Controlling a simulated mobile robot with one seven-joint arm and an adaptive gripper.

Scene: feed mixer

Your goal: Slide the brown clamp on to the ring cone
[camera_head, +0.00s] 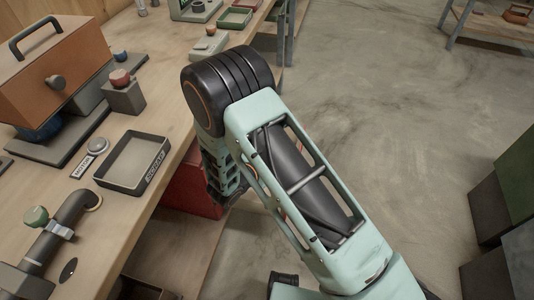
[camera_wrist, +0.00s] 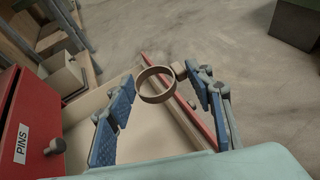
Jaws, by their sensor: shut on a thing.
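The brown clamp (camera_wrist: 157,98) is a thin round band with a small tan block (camera_wrist: 180,69) at its right side. In the wrist view it sits between the blue-padded fingertips of my gripper (camera_wrist: 160,80), which is shut on it. It is held above an open drawer. In the head view my arm hides the gripper and the clamp. I cannot clearly make out a ring cone in either view. A dark bent pipe (camera_head: 68,212) on the bench has a pale ring at its upper end and a green-knobbed fitting (camera_head: 37,216).
The open drawer (camera_wrist: 104,95) belongs to a red cabinet with a PINS label (camera_wrist: 22,143). A dark-rimmed tray (camera_head: 113,183), an orange handled housing (camera_head: 55,75) and a red-knobbed block (camera_head: 123,97) stand on the wooden bench. Dark boxes (camera_head: 503,205) stand at right; the floor between is clear.

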